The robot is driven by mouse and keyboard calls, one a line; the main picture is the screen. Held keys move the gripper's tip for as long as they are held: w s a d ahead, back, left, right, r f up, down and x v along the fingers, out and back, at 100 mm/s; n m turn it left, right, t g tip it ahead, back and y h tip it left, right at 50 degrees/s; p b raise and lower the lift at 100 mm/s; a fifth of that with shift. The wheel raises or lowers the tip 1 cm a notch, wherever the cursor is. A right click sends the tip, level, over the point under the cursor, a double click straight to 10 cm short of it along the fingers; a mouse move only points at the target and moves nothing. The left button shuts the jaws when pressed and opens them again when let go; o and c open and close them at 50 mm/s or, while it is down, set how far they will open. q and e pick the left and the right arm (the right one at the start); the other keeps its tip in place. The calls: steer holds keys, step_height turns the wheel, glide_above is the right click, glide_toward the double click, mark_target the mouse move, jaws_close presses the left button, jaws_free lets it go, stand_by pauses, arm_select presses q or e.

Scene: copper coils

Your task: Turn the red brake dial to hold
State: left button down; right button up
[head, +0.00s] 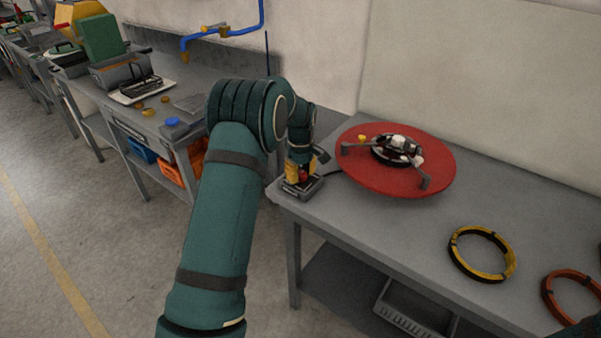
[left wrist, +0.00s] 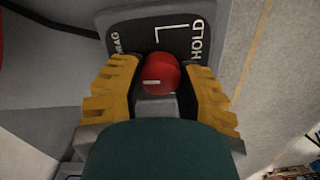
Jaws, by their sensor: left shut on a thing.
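The red brake dial (left wrist: 160,70) sits on a small box with a dark label plate (left wrist: 143,35). The plate reads HOLD at the right and a word ending in RAG at the left, partly hidden by a finger; a white angled line runs between. My left gripper (left wrist: 157,88) has its yellow fingers on both sides of the dial and is shut on it. A short white mark shows on the dial's face; I cannot tell exactly which label it points to. In the head view the dial box (head: 304,188) stands at the bench's left corner, under my left gripper (head: 301,173).
A red turntable (head: 435,165) with a dark hub and arms is just right of the box. A yellow coil (head: 483,275) and an orange coil (head: 553,300) lie further right on the grey bench (head: 400,220). A grey crate (head: 410,308) sits below.

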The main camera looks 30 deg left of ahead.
arm_select(q)
steer(key=m+p, duration=0.1)
steer(key=m, duration=0.2)
steer(key=shift+m+p, duration=0.35)
steer(key=shift+m, duration=0.05)
steer(key=m+p, duration=0.1)
steer(key=m, duration=0.2)
steer(key=shift+m, duration=0.4)
steer(key=m+p, duration=0.1)
steer(key=m, duration=0.4)
steer(key=shift+w+d, duration=0.1)
steer(key=shift+d+m, duration=0.1)
steer(key=shift+m, duration=2.2)
steer(key=c, duration=0.6)
jaws_free()
steer(key=shift+o, duration=0.2)
